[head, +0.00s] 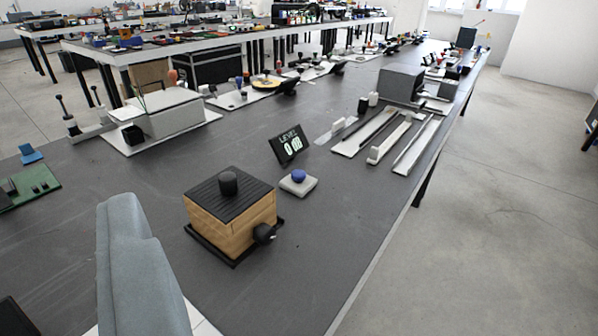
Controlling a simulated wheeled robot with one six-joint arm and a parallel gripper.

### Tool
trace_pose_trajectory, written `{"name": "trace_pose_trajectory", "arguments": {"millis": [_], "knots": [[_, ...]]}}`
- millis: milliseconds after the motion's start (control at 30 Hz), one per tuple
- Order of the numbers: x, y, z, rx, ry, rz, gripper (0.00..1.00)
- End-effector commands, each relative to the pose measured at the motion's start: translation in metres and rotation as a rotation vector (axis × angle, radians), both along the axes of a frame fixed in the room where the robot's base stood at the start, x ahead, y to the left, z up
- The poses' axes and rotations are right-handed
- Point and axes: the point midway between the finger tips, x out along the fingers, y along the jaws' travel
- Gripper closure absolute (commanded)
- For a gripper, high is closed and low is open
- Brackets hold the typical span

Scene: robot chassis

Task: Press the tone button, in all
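No button in the head view carries a readable "tone" label. A blue round button (298,175) sits on a small light grey base in the middle of the table, and its top looks raised. Just behind it a black display (288,145) stands tilted and reads "LEVEL" with digits below. A wooden box (235,228) with a slatted black top stands in front of the button, with a black knob on top and another on its right side. A blue-grey part of my gripper (135,265) rises at the lower left, apart from these; its fingertips cannot be made out.
The dark table (330,235) is bare right of the box up to its right edge. Behind the button lie long pale slider tracks (370,130) and a grey box (400,83). A white box device (165,112) stands back left, a green board (35,187) far left.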

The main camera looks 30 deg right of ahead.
Motion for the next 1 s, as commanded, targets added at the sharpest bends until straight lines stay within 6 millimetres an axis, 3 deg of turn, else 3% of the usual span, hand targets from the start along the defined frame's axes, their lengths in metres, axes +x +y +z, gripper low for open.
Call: {"name": "trace_pose_trajectory", "arguments": {"millis": [33, 267, 1000], "knots": [[0.0, 0.0, 0.0, 0.0, 0.0, 0.0, 0.57], [0.0, 0.0, 0.0, 0.0, 0.0, 0.0, 1.0], [0.0, 0.0, 0.0, 0.0, 0.0, 0.0, 1.0]]}}
